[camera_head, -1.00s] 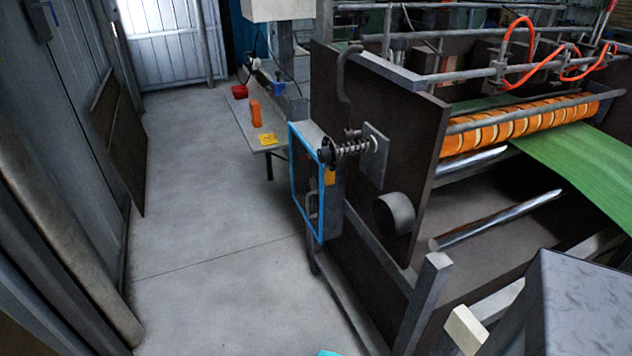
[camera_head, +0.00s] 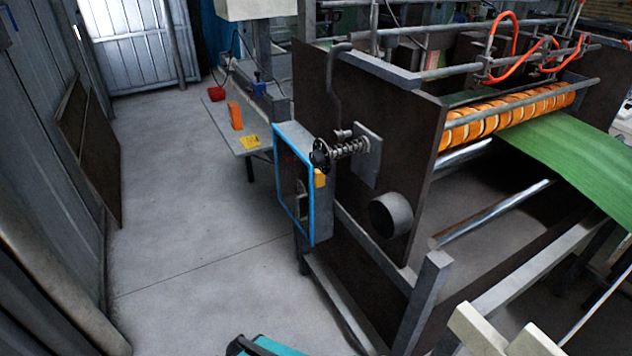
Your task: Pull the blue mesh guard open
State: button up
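The guard (camera_head: 311,205) is a blue rectangular frame on the aisle-side end of the machine, near the middle of the view. It looks shut, lying against a grey box-like housing (camera_head: 328,215). A small grey handle seems to sit on its face; the mesh is too fine to make out. My gripper (camera_head: 500,318) shows at the lower right as two cream fingers with a gap between them. It looks open and empty, well right of the guard and apart from it. The rest of it is cut off by the bottom edge.
A spring-loaded shaft (camera_head: 345,149) and a yellow block (camera_head: 320,178) sit beside the guard. A low bench (camera_head: 219,112) with an orange box (camera_head: 235,116) stands behind it. The grey floor (camera_head: 190,215) left of the guard is clear, up to the wall panel (camera_head: 88,150).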

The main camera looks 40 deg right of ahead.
aim_at(311, 240)
jog(key=u, duration=1.35)
jog(key=k, duration=0.1)
jog(key=z, duration=2.6)
jog(key=k, duration=0.9)
jog(key=u, duration=0.2)
jog(key=i, duration=0.65)
